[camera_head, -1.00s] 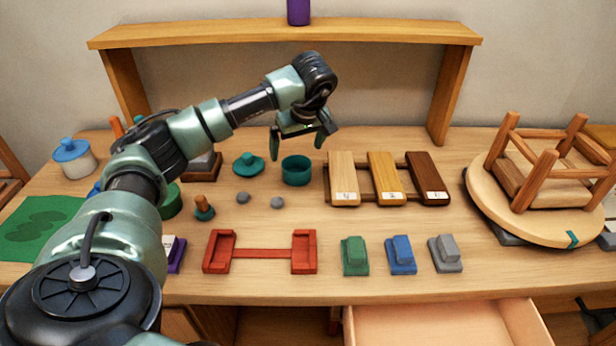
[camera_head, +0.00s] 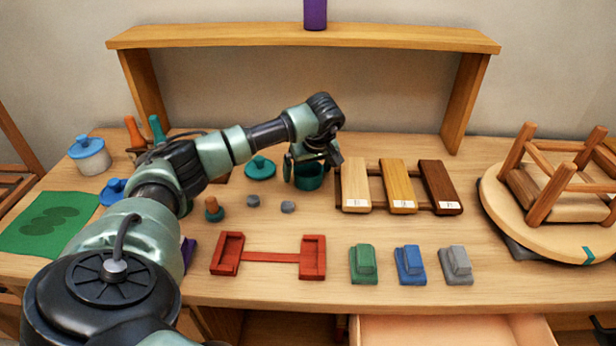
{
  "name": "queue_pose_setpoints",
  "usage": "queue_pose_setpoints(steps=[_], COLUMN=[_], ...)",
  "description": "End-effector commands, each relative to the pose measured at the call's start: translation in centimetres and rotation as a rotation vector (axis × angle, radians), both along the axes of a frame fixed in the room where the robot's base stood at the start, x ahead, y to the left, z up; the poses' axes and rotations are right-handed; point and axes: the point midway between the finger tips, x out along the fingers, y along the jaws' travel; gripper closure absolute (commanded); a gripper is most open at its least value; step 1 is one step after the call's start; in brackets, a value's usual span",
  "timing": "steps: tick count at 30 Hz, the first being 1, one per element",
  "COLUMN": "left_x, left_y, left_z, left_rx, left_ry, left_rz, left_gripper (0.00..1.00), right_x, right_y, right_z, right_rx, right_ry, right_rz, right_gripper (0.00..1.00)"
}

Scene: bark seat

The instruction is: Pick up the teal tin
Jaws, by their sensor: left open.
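The teal tin (camera_head: 309,179) is a small round open container standing upright on the bench, left of the wood sample boards. Its lid (camera_head: 260,167), teal with a knob, lies on the bench to its left. My left gripper (camera_head: 309,170) is open and lowered at the tin, with its fingers around or just in front of the rim. I cannot tell whether the fingers touch it. The gripper and wrist hide part of the tin's top. My right gripper is not in view.
Wood sample boards (camera_head: 397,186) lie right of the tin. Two grey lumps (camera_head: 288,207) and a wooden-topped teal stamp-like piece (camera_head: 213,210) lie in front. A red holder (camera_head: 268,257) and green, blue and grey blocks (camera_head: 409,265) line the front. A shelf (camera_head: 303,38) spans the back.

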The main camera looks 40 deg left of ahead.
Motion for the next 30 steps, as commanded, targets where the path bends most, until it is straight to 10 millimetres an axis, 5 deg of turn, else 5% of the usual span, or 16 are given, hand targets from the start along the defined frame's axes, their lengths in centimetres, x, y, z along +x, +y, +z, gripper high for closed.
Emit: queue_pose_setpoints(steps=[2, 9, 22, 30], left_x=[0.0, 0.0, 0.1, 0.2], left_y=[0.0, 0.0, 0.0, 0.0], left_z=[0.0, 0.0, 1.2, 6.4], left_rx=[0.0, 0.0, -0.001, -0.001], left_ry=[-0.001, 0.0, -0.004, -0.009], left_rz=[0.0, 0.0, -0.001, -0.001], left_gripper=[0.05, 0.72, 0.73, 0.73], right_x=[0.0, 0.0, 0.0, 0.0], right_y=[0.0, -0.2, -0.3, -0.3], right_z=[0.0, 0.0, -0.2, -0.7], right_rx=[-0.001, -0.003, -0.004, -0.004], right_ry=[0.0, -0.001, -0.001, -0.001], right_rz=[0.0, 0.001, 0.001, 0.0], right_gripper=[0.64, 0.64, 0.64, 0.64])
